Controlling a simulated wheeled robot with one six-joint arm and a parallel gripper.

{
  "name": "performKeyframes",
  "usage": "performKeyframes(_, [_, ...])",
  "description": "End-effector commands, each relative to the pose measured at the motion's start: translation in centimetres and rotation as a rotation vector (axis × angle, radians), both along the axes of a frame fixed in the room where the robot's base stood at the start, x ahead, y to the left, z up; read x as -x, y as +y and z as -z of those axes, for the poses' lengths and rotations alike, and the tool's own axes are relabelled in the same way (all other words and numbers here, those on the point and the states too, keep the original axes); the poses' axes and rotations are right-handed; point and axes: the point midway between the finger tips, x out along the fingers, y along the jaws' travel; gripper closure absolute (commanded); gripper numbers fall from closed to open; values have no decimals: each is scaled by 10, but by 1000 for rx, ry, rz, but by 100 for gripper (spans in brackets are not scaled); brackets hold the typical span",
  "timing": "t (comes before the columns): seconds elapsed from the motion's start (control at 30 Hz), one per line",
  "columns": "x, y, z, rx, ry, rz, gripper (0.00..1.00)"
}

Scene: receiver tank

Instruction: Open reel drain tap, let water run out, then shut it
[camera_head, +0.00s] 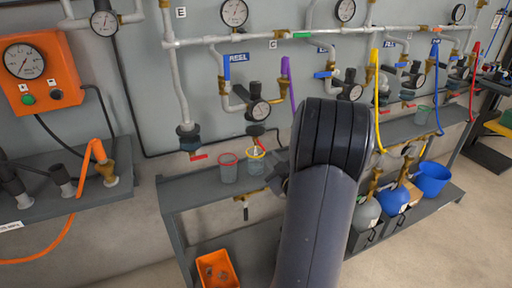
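A blue label that seems to read REEL (237,57) is on the wall panel. Below it a pipe runs down past a small gauge (260,110) to a tap with a red handle (257,130), which I take as the reel drain tap. A clear cup with a yellow rim (256,168) stands under it on the shelf. I cannot tell whether the tap is open or whether water runs. My dark arm fills the middle of the view. A small part of my gripper (278,180) shows beside the arm, right of the cup; its fingers are not clear.
A red-rimmed cup (228,168) stands left, near another red-handled tap (196,156). The grey shelf (185,190) runs along the wall. An orange tray (216,269), gas bottles and a blue bucket (432,180) sit lower down. An orange gauge box (40,75) is at left.

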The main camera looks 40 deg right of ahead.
Motion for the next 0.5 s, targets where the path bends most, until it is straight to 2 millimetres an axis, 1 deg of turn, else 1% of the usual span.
performKeyframes(0.03, [-11, -2, 1, 1, 0, -4, 82])
performKeyframes(0.1, [-25, -5, 1, 1, 0, -4, 82])
performKeyframes(0.3, [-59, -13, 1, 1, 0, -2, 82])
performKeyframes(0.4, [-70, -16, 1, -1, 2, -2, 82])
performKeyframes(0.5, [-77, -18, 0, 0, 1, -2, 82])
